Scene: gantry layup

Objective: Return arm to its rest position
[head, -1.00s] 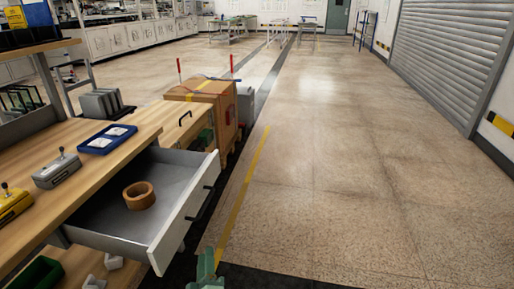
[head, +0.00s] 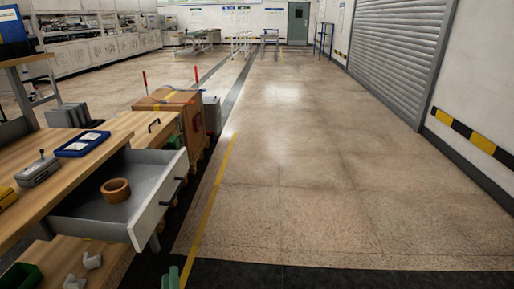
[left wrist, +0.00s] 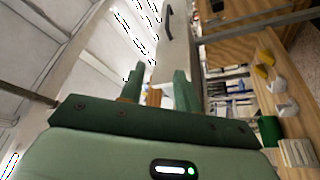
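My left gripper (head: 172,278) shows only as a small green tip at the bottom edge of the head view, in front of and below the open drawer (head: 150,225). In the left wrist view, its two green fingers (left wrist: 158,84) stand apart with nothing held between them. The drawer hangs out of the wooden workbench (head: 40,200), and a roll of brown tape (head: 116,190) lies inside it. My right gripper is in neither view.
A blue tray (head: 82,143) and a grey control box (head: 37,171) sit on the bench. A green bin (head: 20,277) is on the lower shelf. A brown carton (head: 172,108) stands beyond the drawer. Open floor (head: 330,190) lies to the right, up to a roller shutter (head: 400,55).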

